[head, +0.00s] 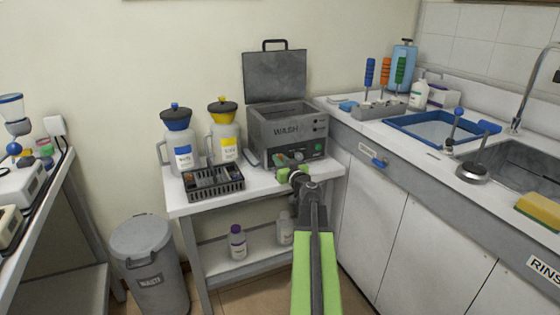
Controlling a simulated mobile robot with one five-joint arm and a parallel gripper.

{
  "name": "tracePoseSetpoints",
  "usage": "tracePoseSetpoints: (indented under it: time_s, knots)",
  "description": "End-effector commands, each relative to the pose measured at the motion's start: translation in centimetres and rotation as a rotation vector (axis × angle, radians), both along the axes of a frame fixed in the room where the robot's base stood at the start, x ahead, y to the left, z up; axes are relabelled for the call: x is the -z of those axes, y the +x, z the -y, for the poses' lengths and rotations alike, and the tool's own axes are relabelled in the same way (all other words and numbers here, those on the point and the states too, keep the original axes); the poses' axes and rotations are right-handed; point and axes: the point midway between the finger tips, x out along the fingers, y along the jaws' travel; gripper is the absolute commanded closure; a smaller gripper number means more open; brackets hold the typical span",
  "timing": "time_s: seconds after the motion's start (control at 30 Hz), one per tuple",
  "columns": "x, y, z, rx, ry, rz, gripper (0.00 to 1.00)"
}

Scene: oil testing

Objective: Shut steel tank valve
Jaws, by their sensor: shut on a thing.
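The steel tank (290,128), marked WASH, stands on the white side table with its lid (275,76) raised. Its valve (298,156) is low on the front face, with a small red part showing. My gripper (293,172) is at the end of my green and dark arm, right at the valve in front of the tank. It is shut on the valve. The jaws and wrist hide most of the valve, so the handle's angle cannot be told.
A black basket (213,182) and two jugs, blue-topped (181,138) and yellow-topped (224,132), stand left of the tank. Bottles (237,242) sit on the lower shelf. A grey bin (146,252) is at left. The sink counter (372,128) bounds the right.

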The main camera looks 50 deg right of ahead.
Motion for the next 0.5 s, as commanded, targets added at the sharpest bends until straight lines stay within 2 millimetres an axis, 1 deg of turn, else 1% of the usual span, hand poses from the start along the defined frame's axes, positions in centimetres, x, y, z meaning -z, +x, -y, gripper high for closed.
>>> tracePoseSetpoints:
  time_s: [0.27,0.5]
  knots:
    - [0.06,-0.14,0.11,0.004,0.054,0.021,1.0]
    - [0.09,-0.19,0.21,0.004,0.206,0.083,1.0]
